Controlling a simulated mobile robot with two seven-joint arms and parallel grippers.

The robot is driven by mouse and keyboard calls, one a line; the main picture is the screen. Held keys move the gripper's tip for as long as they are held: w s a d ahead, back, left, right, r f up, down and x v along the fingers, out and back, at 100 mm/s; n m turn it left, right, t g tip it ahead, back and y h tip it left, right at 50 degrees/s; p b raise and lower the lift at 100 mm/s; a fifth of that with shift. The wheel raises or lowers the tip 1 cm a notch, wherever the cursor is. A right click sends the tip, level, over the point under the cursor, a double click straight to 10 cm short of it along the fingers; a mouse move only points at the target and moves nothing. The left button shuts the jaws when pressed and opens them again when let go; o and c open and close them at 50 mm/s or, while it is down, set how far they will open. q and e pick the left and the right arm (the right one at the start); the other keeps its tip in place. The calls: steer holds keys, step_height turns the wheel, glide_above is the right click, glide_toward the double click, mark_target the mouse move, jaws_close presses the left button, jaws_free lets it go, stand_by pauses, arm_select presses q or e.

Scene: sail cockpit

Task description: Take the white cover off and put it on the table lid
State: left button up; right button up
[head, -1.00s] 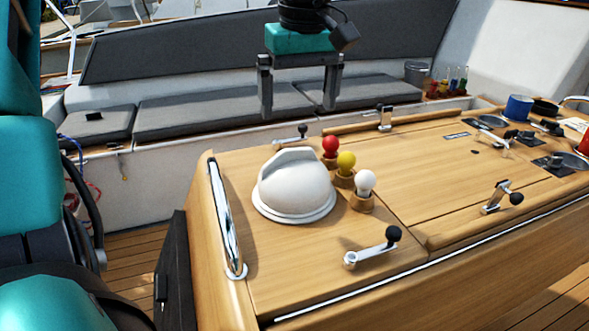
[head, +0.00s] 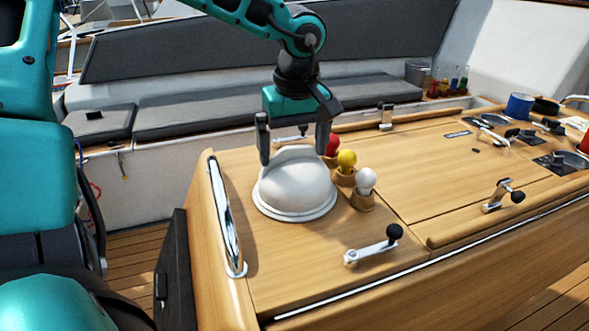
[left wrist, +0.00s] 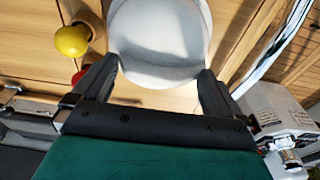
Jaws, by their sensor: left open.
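The white cover (head: 294,187) is a dome with a raised ridge on top and a flat rim. In the left wrist view the cover (left wrist: 158,38) lies beyond and between the open fingertips (left wrist: 160,72). I cannot tell whether the fingers touch it. My right gripper does not show.
Red (head: 333,146), yellow (head: 347,159) and white (head: 366,180) knobs stand close to the right of the cover. A crank handle (head: 373,246) lies in front, and a chrome rail (head: 225,215) runs along the left edge.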

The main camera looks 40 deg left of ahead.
arm_select(q)
steer(key=c, duration=1.3)
step_height(320, 180, up, 20)
steer(key=p, duration=0.2)
